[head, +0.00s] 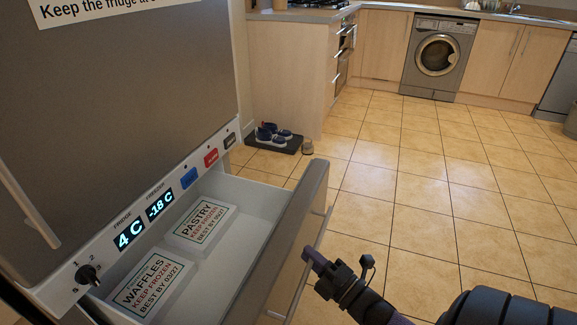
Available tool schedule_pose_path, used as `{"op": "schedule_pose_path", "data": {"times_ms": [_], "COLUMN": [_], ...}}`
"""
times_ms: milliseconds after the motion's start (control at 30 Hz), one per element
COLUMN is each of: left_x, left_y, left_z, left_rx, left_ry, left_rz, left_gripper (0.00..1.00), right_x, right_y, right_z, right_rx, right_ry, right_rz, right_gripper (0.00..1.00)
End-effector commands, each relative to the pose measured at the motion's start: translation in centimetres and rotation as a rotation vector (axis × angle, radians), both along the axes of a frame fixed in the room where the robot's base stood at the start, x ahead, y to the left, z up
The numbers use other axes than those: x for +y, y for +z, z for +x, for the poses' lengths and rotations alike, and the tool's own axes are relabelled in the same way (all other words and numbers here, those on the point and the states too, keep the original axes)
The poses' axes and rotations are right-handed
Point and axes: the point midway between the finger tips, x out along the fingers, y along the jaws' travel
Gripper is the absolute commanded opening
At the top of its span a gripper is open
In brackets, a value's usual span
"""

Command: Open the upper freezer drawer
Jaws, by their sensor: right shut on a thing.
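The upper freezer drawer (290,228) stands pulled out from the fridge, its grey front well away from the cabinet. Inside its white bin lie two labelled packs, PASTRY (203,224) and WAFFLES (152,284). A thin bar handle (326,224) runs along the outer face of the drawer front. My right gripper (309,254) is at the middle of this bar, shut on it; its fingers hide that part of the bar. My left gripper is not in view.
The fridge door (130,95) above the drawer is closed, with a control panel (140,222) below it. Shoes (272,133) rest on a dark mat by the cabinets. A washing machine (440,58) stands at the back. The tiled floor (430,180) to the right is clear.

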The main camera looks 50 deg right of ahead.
Motion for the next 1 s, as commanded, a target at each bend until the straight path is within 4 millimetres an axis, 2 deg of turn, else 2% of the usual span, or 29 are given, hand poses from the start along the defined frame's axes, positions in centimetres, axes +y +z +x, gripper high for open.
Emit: {"op": "schedule_pose_path", "data": {"times_ms": [100, 300, 800, 833, 967, 1000], "left_x": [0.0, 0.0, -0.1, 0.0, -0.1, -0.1], "left_y": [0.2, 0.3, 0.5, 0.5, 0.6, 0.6], "left_z": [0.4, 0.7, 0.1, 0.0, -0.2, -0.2], "left_rx": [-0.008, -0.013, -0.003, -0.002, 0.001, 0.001], "left_ry": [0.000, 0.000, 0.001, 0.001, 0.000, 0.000], "left_rz": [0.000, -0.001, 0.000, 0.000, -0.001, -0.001], "left_gripper": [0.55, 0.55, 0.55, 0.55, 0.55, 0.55], "right_x": [-0.6, -1.2, -1.5, -1.5, -1.5, -1.5], "right_y": [-0.1, -0.1, -0.2, -0.2, -0.1, -0.1], "right_z": [-1.6, -3.2, -3.7, -3.7, -3.7, -3.7], "right_rx": [0.005, 0.004, 0.004, 0.004, 0.003, 0.002], "right_ry": [-0.001, 0.000, 0.000, 0.000, 0.000, 0.000], "right_rz": [0.000, 0.001, 0.000, 0.000, 0.000, 0.000], "right_gripper": [0.00, 0.00, 0.00, 0.21, 0.49, 0.53]}}
